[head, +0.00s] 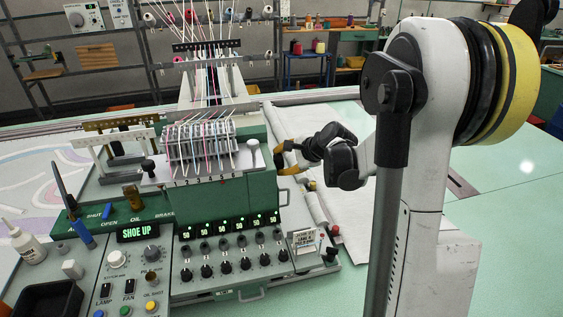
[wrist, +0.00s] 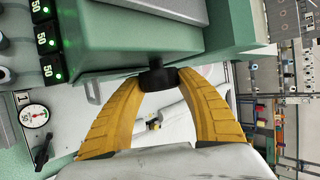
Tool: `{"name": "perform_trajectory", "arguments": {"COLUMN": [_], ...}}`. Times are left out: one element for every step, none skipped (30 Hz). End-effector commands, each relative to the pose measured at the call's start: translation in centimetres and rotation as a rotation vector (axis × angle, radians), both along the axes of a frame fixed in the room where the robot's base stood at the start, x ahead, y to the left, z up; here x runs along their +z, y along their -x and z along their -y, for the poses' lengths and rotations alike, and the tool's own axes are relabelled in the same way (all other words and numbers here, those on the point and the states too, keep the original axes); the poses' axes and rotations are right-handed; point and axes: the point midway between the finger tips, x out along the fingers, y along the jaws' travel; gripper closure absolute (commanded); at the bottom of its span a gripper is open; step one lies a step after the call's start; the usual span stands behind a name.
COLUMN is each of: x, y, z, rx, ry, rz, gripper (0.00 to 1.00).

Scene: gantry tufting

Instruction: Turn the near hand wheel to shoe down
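A dark round knob, which looks like the near hand wheel (wrist: 158,79), sticks out from the side of the green machine head. My gripper (wrist: 160,77) has its two yellow curved fingers on either side of this wheel, and the tips appear to touch it. In the head view my gripper (head: 280,160) is at the right side of the green machine head (head: 262,190), where the wheel is mostly hidden by the fingers. The lit display (head: 138,232) on the control panel reads SHOE UP.
A row of small green displays reading 50 (head: 230,228) sits above several black knobs. A needle bar block with threads (head: 200,145) stands on the head. A white glue bottle (head: 27,245) and black bin (head: 50,298) are at left. The table right of the machine is mostly clear.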

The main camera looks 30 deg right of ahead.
Motion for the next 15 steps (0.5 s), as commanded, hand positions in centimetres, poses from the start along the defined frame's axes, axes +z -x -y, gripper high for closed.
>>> {"name": "perform_trajectory", "arguments": {"x": [-0.01, -0.01, -0.01, -0.01, -0.01, -0.02, -0.02, -0.02, -0.04, -0.07, -0.1, -0.14, -0.18, -0.21, -0.27], "y": [0.01, 0.01, 0.01, 0.01, 0.01, 0.01, 0.01, 0.02, 0.03, 0.03, 0.03, 0.04, 0.05, 0.05, 0.05], "z": [0.01, 0.0, 0.0, 0.01, 0.0, 0.01, 0.01, 0.0, 0.0, 0.0, -0.01, 0.0, 0.01, 0.01, 0.01], "rx": [0.0, 0.0, 0.0, 0.0, 0.0, 0.0, 0.0, 0.001, 0.0, 0.0, 0.0, 0.0, -0.001, -0.001, -0.001], "ry": [0.0, 0.0, 0.0, 0.0, 0.0, 0.0, 0.0, 0.001, 0.001, 0.001, 0.002, 0.005, 0.007, 0.009, 0.012], "rz": [0.0, 0.0, 0.0, 0.0, 0.0, 0.0, 0.0, 0.0, 0.002, 0.004, 0.007, 0.013, 0.02, 0.028, 0.04], "gripper": [0.82, 0.88, 0.88, 0.88, 0.88, 0.88, 0.88, 0.88, 0.88, 0.88, 0.88, 0.88, 0.88, 0.88, 0.88]}}
